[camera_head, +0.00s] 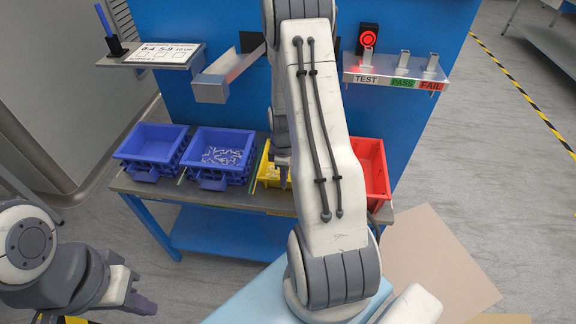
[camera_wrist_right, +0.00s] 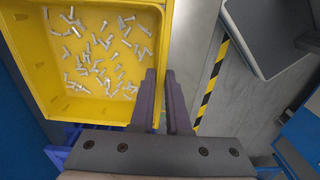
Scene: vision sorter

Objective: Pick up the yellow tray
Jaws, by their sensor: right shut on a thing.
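The yellow tray (camera_head: 267,172) stands on the workbench shelf in the head view, mostly hidden behind my right arm. In the right wrist view the yellow tray (camera_wrist_right: 60,106) holds many small silvery screw-like parts. My right gripper (camera_wrist_right: 163,76) has one finger on each side of the tray's wall and is shut on it. In the head view my right gripper (camera_head: 283,170) is partly hidden by the arm. My left gripper (camera_head: 142,304) is low at the left, away from the bench; its finger gap is not clear.
Two blue trays (camera_head: 152,144) (camera_head: 222,152) stand left of the yellow tray, and a red tray (camera_head: 372,168) stands right of it. A shelf with TEST, PASS and FAIL labels (camera_head: 398,78) hangs above. A grey bin (camera_wrist_right: 262,40) shows beyond a striped floor line.

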